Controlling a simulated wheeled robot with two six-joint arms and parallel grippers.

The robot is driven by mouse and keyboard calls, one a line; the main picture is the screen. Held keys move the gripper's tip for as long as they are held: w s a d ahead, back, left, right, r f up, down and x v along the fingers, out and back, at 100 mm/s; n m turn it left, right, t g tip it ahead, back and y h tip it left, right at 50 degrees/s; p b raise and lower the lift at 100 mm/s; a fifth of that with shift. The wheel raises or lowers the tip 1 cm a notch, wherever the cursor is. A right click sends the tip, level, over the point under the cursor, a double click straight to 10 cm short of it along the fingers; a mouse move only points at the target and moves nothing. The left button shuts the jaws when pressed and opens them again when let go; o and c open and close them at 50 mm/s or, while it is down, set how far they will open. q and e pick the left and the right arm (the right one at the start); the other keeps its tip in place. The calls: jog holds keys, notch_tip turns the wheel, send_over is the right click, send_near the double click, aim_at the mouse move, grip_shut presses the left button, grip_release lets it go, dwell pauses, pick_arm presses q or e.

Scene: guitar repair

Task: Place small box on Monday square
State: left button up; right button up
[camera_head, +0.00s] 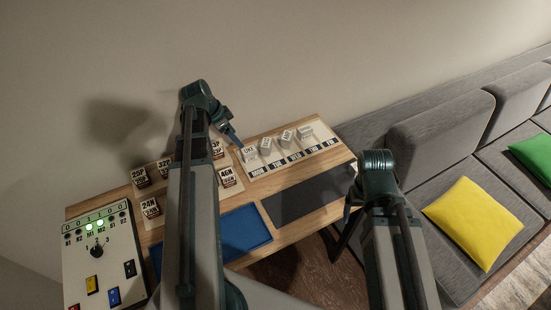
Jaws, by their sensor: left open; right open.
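A white strip (290,161) with printed day squares, MON at the left end through FRI, lies at the back right of the wooden table. A small light box (248,153) with dark lettering appears at its left end, by the MON label. Several other light boxes (287,138) stand along the strip's back part. My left gripper (237,142) is open, just left of and above the lettered box; whether they touch is not clear. My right gripper (347,212) is open and empty at the table's right edge, partly hidden by its arm.
Labelled cards with small dark boxes (151,208) lie at the left, partly behind my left arm. A control panel (100,255) with knob and switches stands front left. A blue mat (240,230) and a dark grey mat (305,195) are bare. A grey sofa (440,135) is right.

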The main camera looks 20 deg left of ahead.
pick_arm(q)
jog(key=s+d+n+g+y, duration=0.1)
jog(key=s+d, duration=0.3)
jog(key=d, duration=0.7)
jog(key=s+d+f+n+g+y, duration=0.1)
jog(key=s+d, duration=0.3)
jog(key=d, duration=0.7)
jog(key=s+d+n+g+y, duration=0.1)
jog(key=s+d, duration=0.4)
jog(key=d, duration=0.6)
jog(key=shift+d+f+n+g+y, duration=0.25)
jog(key=shift+n+g+y, duration=0.05)
jog(key=shift+n+y, duration=0.4)
